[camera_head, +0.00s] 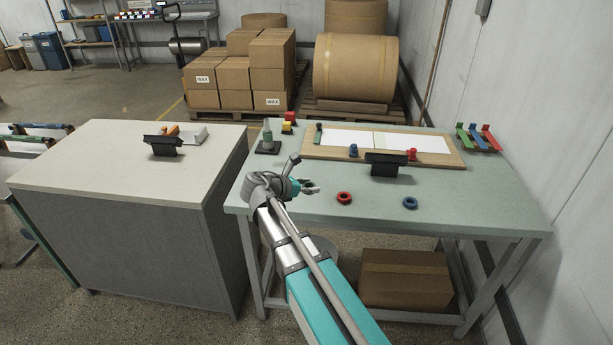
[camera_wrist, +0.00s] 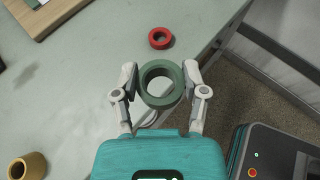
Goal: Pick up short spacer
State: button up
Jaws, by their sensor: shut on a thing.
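My gripper (camera_wrist: 160,76) is shut on a green ring-shaped spacer (camera_wrist: 161,103), with one finger against each side of it. The ring's open hole faces the wrist camera. It looks much larger than the red ring (camera_wrist: 160,38) beyond it, so it seems held above the table. In the head view my gripper (camera_head: 308,187) is over the front left of the green-grey table (camera_head: 470,215). The green ring cannot be made out clearly there.
A red ring (camera_head: 344,197) and a blue ring (camera_head: 410,203) lie near the table's front. A wooden board (camera_head: 460,158) with white sheets and a black stand (camera_head: 385,164) are behind. A tan hollow cylinder (camera_wrist: 38,163) shows in the wrist view. A grey cabinet (camera_head: 90,190) stands left.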

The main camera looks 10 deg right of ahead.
jog(key=shift+s+a+r+p, duration=0.15)
jog(key=shift+s+r, duration=0.1)
jog(key=shift+s, duration=0.25)
jog(key=shift+s+a+r+p, duration=0.1)
jog(key=shift+s+r+p, duration=0.1)
jog(key=shift+s, duration=0.35)
jog(key=shift+s+a+r+p, duration=0.15)
jog(key=shift+s+r, duration=0.1)
jog(key=shift+s, duration=0.25)
